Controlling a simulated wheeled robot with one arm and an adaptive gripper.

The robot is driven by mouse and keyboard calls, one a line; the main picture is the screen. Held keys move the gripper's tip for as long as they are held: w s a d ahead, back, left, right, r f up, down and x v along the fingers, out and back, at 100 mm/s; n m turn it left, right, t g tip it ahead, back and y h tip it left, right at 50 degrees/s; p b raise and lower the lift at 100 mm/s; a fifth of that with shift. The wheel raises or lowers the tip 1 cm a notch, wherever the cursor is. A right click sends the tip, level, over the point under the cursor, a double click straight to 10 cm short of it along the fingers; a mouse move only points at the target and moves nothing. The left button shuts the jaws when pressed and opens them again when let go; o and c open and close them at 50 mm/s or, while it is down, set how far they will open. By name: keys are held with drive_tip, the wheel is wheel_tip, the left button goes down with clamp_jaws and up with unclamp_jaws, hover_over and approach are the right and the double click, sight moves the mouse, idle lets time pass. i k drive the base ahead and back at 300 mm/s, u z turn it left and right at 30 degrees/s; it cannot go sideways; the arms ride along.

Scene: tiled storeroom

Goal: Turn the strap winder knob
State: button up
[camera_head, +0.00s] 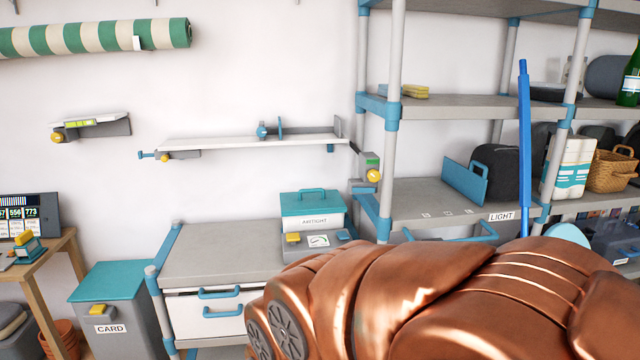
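I cannot tell for sure which part is the strap winder knob, as several yellow knobs show on the wall. One round yellow knob (373,175) is on a small grey box with a green panel, by the shelf rack's left post. Another small yellow knob (164,157) is under the left end of a long white wall shelf (250,143). A third yellow knob (57,137) is on the left of a small wall unit (92,124) with a lit yellow-green display. My gripper is not in view. My copper-coloured arm fills the lower right and touches none of the knobs.
A grey cabinet (215,255) bears a teal-lidded box (312,213) and a gauge unit (318,241). A tall grey rack (440,107) with blue joints and an upright blue pole (525,150) stand right. A CARD bin (110,285) stands lower left.

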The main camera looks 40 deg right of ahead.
sight(373, 175)
drive_tip(key=u, duration=0.35)
drive_tip(key=i, duration=1.8)
drive_tip(key=z, duration=1.35)
drive_tip(key=i, duration=0.6)
drive_tip(key=z, duration=0.55)
